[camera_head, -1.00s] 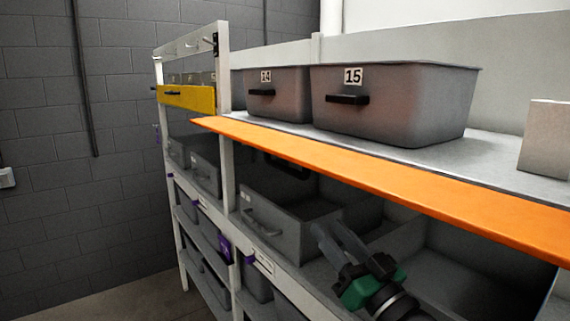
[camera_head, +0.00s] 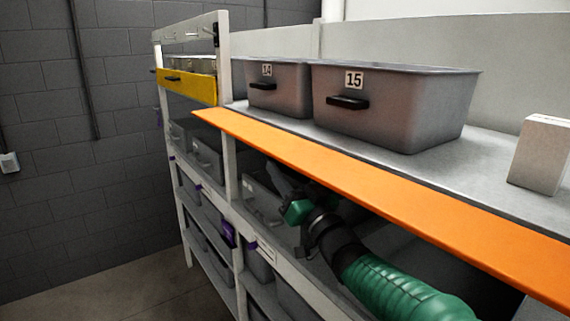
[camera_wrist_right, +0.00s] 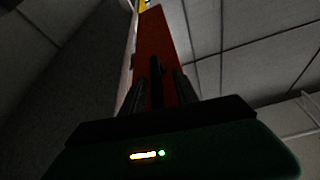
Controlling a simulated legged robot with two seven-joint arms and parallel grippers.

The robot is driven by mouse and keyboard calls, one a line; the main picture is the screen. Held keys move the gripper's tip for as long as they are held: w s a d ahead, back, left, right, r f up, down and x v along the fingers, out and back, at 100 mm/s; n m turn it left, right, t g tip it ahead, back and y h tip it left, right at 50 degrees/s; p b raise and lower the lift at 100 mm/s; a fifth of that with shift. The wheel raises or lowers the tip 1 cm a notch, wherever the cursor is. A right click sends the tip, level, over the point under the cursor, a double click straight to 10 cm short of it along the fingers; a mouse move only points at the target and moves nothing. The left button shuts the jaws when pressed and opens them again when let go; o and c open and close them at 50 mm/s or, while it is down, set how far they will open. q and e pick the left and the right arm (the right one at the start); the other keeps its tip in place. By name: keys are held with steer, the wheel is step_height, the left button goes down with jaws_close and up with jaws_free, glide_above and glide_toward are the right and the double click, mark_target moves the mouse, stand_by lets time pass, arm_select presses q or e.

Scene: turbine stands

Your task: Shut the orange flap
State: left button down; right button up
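The orange flap (camera_head: 370,190) is a long panel standing out from the front edge of the shelf, raised and roughly level, over an open compartment. Its underside looks dark red in the right wrist view (camera_wrist_right: 155,45). My right gripper (camera_head: 278,178) is below the flap, near its left half, with the arm coming in from the lower right. In the right wrist view its two fingers (camera_wrist_right: 155,88) stand apart, pointing along the underside. A dark bar shows between them; I cannot tell whether they touch it. My left gripper is not in view.
Grey bins marked 14 (camera_head: 278,88) and 15 (camera_head: 390,105) stand on the shelf above the flap. A pale box (camera_head: 542,152) is at the right. A yellow panel (camera_head: 187,87) and a white upright (camera_head: 225,70) are at the left. Grey bins fill lower shelves.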

steer(key=shift+s+d, duration=0.15)
steer(key=shift+d, duration=0.05)
steer(key=shift+w+d+f, duration=0.1)
steer(key=shift+w+d, duration=0.1)
steer(key=shift+w, duration=0.05)
steer(key=c, duration=0.4)
steer(key=shift+c, duration=0.9)
jaws_close()
steer(key=shift+s+a, duration=0.1)
steer(key=shift+a, duration=0.1)
steer(key=shift+d, duration=0.1)
